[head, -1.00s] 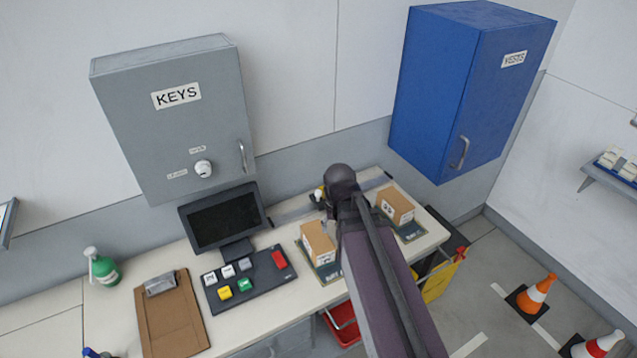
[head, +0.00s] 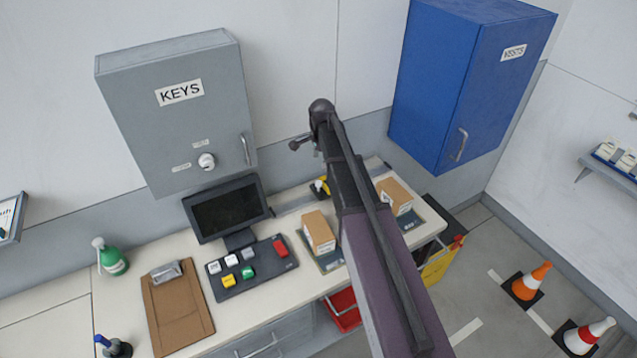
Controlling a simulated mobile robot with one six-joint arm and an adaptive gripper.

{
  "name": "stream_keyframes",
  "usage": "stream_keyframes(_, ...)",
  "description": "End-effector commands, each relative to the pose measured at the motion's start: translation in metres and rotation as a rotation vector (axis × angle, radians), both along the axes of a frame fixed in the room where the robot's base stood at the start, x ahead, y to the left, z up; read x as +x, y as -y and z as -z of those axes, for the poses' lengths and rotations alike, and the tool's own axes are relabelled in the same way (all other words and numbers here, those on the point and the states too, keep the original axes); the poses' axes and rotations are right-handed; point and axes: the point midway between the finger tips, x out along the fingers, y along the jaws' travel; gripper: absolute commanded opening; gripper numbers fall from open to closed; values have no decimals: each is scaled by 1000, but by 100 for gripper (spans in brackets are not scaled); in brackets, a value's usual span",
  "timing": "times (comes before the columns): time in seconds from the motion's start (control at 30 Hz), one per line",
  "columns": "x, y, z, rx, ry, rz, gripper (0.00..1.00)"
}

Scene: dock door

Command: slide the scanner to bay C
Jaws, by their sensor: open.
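The scanner appears to be the small yellow and dark device (head: 320,188) at the back of the bench, beside a grey rail (head: 288,208) along the wall. My arm partly covers the rail and the area right of the device. My gripper (head: 299,144) shows small and dark at the far end of my arm, above the bench and up-left of the device in the picture. It is open and holds nothing that I can see. Its fingers are hard to make out. Bay letters are not readable in this view.
Cardboard boxes stand on dark mats, one left of my arm (head: 318,231) and one right (head: 395,196). A monitor (head: 228,208), keypad (head: 252,269), clipboard (head: 177,309) and green bottle (head: 112,257) occupy the left bench. Grey KEYS (head: 180,120) and blue VESTS (head: 460,85) cabinets hang above.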

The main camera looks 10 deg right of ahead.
Motion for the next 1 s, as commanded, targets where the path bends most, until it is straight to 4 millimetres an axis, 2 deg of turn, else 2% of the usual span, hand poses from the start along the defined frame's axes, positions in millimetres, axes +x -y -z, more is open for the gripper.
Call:
stream_keyframes(0.03, 12, 1, 0, 3, -2, 42, 71)
stream_keyframes(0.2, 25, 1, 0, 7, -3, 136, 71)
stream_keyframes(0.67, 26, 1, 0, 8, -3, 153, 71)
stream_keyframes(1.0, 27, 1, 13, 8, -3, 152, 71)
